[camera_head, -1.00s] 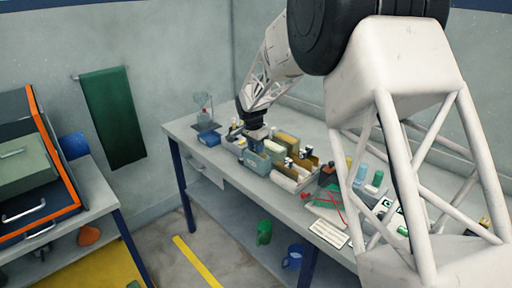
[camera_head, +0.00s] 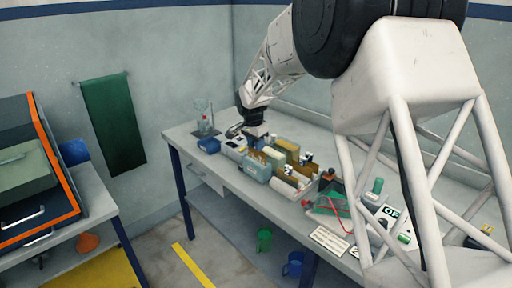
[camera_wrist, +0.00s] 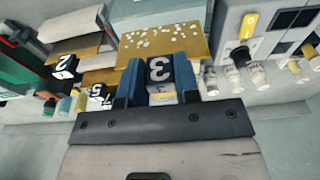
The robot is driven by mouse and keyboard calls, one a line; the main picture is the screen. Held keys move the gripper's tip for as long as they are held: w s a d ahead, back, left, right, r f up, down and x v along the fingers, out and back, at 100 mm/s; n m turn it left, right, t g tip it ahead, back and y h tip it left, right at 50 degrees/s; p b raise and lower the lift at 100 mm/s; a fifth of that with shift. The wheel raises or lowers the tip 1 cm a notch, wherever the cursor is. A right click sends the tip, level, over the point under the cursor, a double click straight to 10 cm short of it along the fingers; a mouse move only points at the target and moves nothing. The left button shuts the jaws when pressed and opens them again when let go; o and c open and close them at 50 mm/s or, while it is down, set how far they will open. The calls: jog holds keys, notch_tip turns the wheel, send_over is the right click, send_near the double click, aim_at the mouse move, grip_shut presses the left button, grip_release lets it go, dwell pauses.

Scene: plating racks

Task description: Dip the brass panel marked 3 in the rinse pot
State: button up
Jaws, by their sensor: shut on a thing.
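The brass panel (camera_wrist: 135,60) has a dark tag with a white 3 and a patch of pale specks on its face. My gripper (camera_wrist: 160,85) is shut on the tag end of this panel in the wrist view. A pale pot (camera_wrist: 160,14) shows behind the panel in the wrist view. I cannot tell which pot is for rinsing.
Other brass panels tagged 2 (camera_wrist: 64,66) and 7 (camera_wrist: 97,90) are left of mine in the wrist view. A switch box (camera_wrist: 265,30) with cable plugs is close on the right. A glass stand (camera_head: 205,122) and a blue box (camera_head: 209,146) are at the bench's left end.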

jog(key=shift+r, duration=2.1)
